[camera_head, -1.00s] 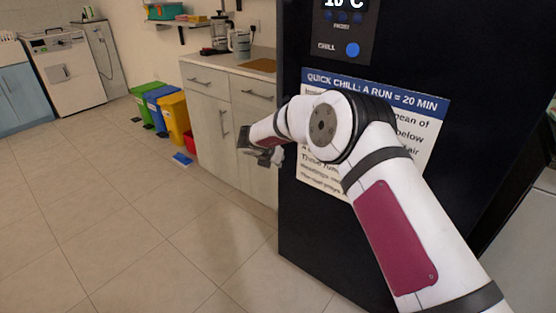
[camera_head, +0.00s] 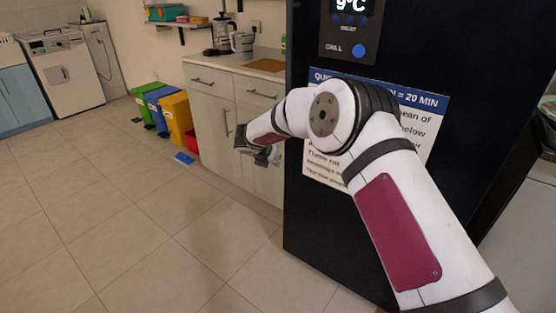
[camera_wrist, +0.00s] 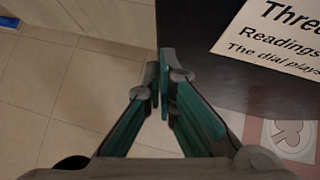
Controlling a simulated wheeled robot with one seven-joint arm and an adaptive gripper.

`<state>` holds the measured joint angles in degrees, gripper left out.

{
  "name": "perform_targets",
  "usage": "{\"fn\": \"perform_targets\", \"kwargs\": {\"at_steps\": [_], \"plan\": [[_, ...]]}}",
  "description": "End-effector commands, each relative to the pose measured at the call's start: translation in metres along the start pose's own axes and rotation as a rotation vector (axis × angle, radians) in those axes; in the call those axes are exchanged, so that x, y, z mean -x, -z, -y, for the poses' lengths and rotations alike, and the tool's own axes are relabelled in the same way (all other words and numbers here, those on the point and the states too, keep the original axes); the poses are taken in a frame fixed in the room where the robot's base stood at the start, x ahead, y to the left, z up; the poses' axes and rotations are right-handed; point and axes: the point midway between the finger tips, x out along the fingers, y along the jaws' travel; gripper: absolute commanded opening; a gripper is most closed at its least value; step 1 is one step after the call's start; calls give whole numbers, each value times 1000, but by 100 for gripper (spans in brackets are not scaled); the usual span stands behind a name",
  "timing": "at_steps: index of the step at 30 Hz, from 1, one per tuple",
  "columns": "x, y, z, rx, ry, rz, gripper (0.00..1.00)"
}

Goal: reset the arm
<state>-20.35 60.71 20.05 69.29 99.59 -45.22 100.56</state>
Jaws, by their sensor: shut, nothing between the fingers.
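My gripper (camera_wrist: 160,88) is shut and empty in the wrist view, with its two green-sided fingers together. Bare floor and the lower part of a dark cabinet lie beyond the fingertips there. In the head view my gripper (camera_head: 262,156) shows small at the end of my arm, left of the dark cabinet (camera_head: 310,225) and in front of pale drawers. My arm is bent at the elbow and covers part of the notice (camera_head: 325,170) on the cabinet. The cabinet's display (camera_head: 351,7) reads 9°C above a blue CHILL button (camera_head: 359,50).
A pale counter unit (camera_head: 212,112) stands behind my gripper. Green, blue and yellow bins (camera_head: 177,118) stand left of it, with a small blue item (camera_head: 185,158) on the floor. The tiled floor (camera_head: 110,220) at left is clear.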

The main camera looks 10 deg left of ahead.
Motion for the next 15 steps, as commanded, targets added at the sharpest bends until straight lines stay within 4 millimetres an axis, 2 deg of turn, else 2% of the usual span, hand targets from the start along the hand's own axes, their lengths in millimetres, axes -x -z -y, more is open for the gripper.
{"fn": "perform_targets", "kwargs": {"at_steps": [9, 15], "plan": [[50, 0, -9, 1, -2, -1, 0], [69, 0, -13, 1, -2, -1, 0]]}}
